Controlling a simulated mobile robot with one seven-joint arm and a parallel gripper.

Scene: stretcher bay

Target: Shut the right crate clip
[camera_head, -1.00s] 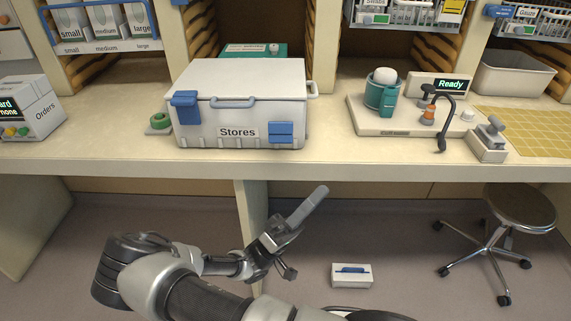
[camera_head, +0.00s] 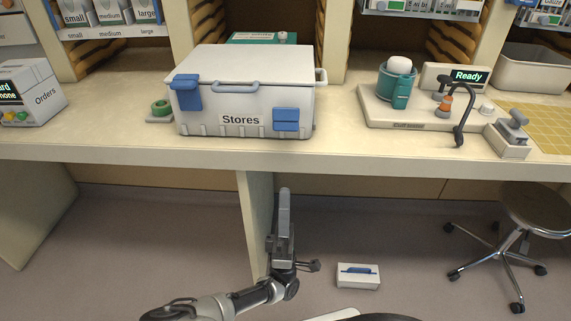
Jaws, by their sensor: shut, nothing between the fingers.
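The white crate marked "Stores" (camera_head: 205,121) stands on the counter with its lid down. Its right clip (camera_head: 286,119) is a blue plate low on the front wall, below the lid's edge and not over it. The left clip (camera_head: 186,93), also blue, reaches up over the lid's edge. A grey-blue handle (camera_head: 235,87) is at the lid's front. My gripper (camera_head: 284,192) is shut and empty, pointing up in front of the counter, below the right clip and well apart from the crate.
The counter's front edge (camera_head: 400,162) lies between my gripper and the crate. A green ring-shaped thing (camera_head: 160,108) is left of the crate. A pale board (camera_head: 375,115) with a teal cup (camera_head: 396,84) is to the right. A stool (camera_head: 535,207) and a white box (camera_head: 358,276) are on the floor.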

